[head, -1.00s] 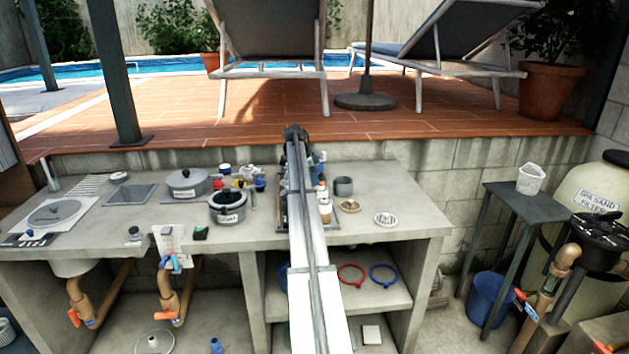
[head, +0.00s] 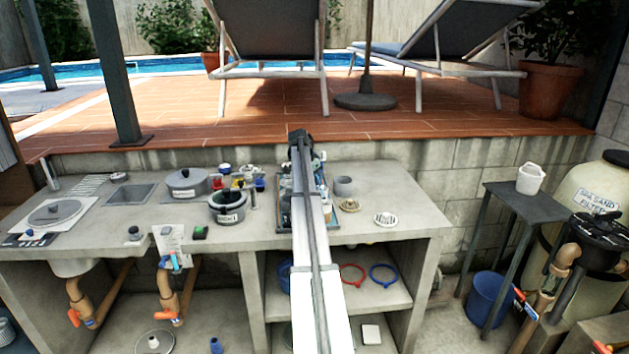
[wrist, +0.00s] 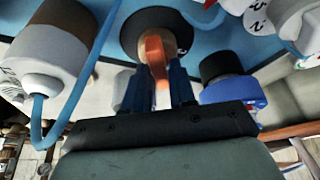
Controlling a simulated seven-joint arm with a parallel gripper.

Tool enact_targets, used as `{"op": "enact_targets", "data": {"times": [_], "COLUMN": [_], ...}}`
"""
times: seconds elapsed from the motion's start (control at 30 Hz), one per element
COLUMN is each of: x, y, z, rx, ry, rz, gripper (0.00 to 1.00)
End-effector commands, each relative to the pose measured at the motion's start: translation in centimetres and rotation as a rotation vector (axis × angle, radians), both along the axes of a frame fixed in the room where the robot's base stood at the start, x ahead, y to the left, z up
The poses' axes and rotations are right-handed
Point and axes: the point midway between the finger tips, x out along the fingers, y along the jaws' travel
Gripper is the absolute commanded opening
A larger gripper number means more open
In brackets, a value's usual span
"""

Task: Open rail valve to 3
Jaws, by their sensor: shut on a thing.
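In the wrist view, an orange valve handle (wrist: 155,50) stands out from a round black collar (wrist: 128,35) on a blue surface. The two dark blue fingers of my gripper (wrist: 161,82) are on either side of the handle and shut on it. White round tags with dark marks (wrist: 257,18) are at the upper right; I cannot tell which setting the handle points at. In the head view, my arm covers the valve and the fingers, above a dark tray (head: 284,215) on the counter.
A grey-white container (wrist: 45,60) with a blue tube is close on the left in the wrist view, and a blue-and-white container (wrist: 232,88) is on the right.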

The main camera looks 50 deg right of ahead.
Motion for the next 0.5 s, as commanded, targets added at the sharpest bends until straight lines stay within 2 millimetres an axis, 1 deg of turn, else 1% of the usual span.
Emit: {"op": "enact_targets", "data": {"times": [0.5], "x": [-0.41], "y": [0.04], "z": [0.01], "rx": [0.001], "ry": [-0.002], "rz": [0.490], "gripper": [0.00]}}
